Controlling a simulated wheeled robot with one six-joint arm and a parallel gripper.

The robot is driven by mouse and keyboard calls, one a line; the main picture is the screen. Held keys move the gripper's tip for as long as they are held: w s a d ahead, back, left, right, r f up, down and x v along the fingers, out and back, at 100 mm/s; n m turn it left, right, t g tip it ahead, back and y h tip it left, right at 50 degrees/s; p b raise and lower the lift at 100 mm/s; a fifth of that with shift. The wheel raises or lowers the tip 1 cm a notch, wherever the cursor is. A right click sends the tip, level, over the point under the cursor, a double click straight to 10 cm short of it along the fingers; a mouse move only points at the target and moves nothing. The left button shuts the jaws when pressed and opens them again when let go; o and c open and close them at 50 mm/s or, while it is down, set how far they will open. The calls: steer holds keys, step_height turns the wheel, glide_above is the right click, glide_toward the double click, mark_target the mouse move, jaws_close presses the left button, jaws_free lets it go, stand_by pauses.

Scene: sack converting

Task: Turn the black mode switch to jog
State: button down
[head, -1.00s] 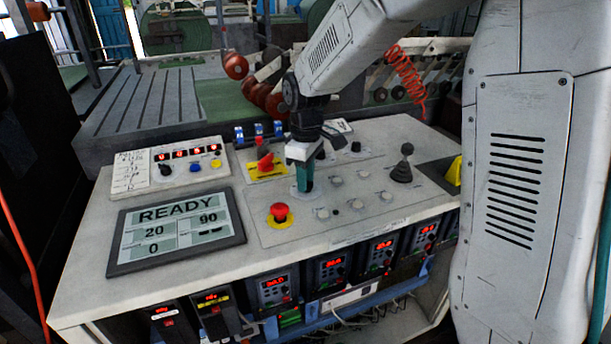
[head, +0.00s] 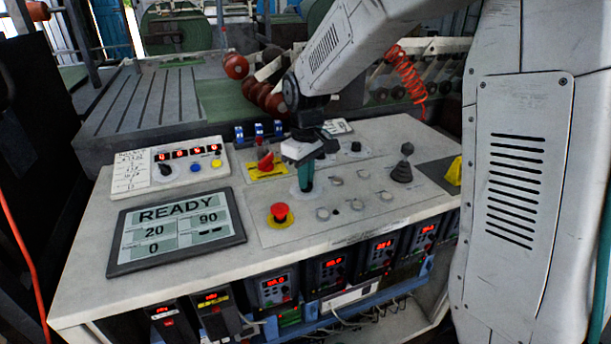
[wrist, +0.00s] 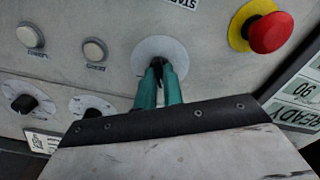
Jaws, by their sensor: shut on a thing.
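The black mode switch (wrist: 157,64) sits on a round pale plate (wrist: 172,50) on the sloping panel. My gripper (wrist: 159,72) has its two teal fingers closed around the switch, one on each side. In the head view my gripper (head: 306,186) points down at the same plate (head: 296,189), with the switch hidden behind the fingers. The switch's pointer and position labels cannot be read.
A red emergency button (head: 279,211) on a yellow base is close, in front and left. A red switch (head: 266,162) on a yellow plate stands behind left. Pale buttons (head: 336,181) and a black joystick (head: 403,166) lie to the right. The screen (head: 176,230) reads READY, 20, 90, 0.

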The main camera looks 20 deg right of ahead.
steer(key=m, duration=0.5)
steer(key=shift+m, duration=0.3)
stand_by(0.4)
steer(key=c, duration=1.5)
jaws_free()
step_height(320, 180, up, 8)
steer(key=shift+f, duration=0.1)
steer(key=shift+t, duration=0.6)
steer(key=s+d+r, duration=0.1)
steer(key=s, duration=0.9)
steer(key=s+d, duration=0.1)
steer(key=s, duration=0.9)
steer(key=s+d+r, duration=0.1)
steer(key=s, duration=0.9)
steer(key=shift+r, duration=0.3)
